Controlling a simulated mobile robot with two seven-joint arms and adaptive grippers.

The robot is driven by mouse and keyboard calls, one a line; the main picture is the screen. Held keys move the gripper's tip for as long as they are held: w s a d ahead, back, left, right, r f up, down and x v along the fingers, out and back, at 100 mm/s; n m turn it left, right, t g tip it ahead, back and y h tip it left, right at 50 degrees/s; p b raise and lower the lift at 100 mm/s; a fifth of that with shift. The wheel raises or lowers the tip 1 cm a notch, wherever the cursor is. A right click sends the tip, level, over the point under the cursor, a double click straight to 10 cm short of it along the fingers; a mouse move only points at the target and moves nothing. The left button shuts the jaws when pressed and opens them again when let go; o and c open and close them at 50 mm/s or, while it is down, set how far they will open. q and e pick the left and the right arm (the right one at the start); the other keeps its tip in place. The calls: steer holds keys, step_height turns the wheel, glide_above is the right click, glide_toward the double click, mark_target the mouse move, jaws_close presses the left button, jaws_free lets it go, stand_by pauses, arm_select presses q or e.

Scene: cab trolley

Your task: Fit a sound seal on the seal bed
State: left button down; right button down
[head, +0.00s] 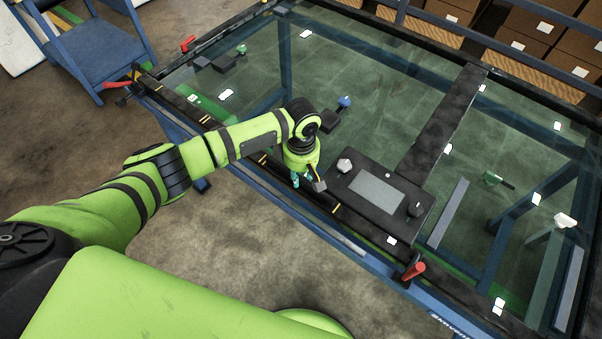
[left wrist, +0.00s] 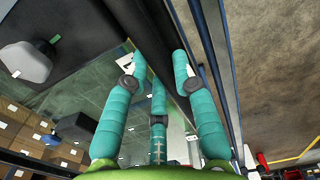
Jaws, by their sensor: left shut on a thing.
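My left gripper (head: 303,182) is over the near black rail (head: 335,209) of the glass-topped frame, just left of a black panel (head: 409,208). In the left wrist view its teal fingers (left wrist: 160,66) close around part of a dark strip (left wrist: 155,30) at the rail. I cannot tell whether this strip is a loose seal or part of the rail. The rail carries yellow marks and looks like the seal bed, but I cannot be sure. No separate sound or damaged seal can be told apart. My right gripper is not in view.
The panel bears a grey plate (head: 376,191), a pale knob (head: 344,165) and a dark knob (head: 415,209). A red-handled clamp (head: 413,271) stands on the near edge to the right. Brown boxes (head: 532,22) line the back.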

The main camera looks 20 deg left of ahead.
mark_target(301, 175)
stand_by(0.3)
arm_select(q)
steer(key=c, duration=0.9)
jaws_free()
steer(key=shift+c, duration=0.2)
step_height(301, 175, up, 12)
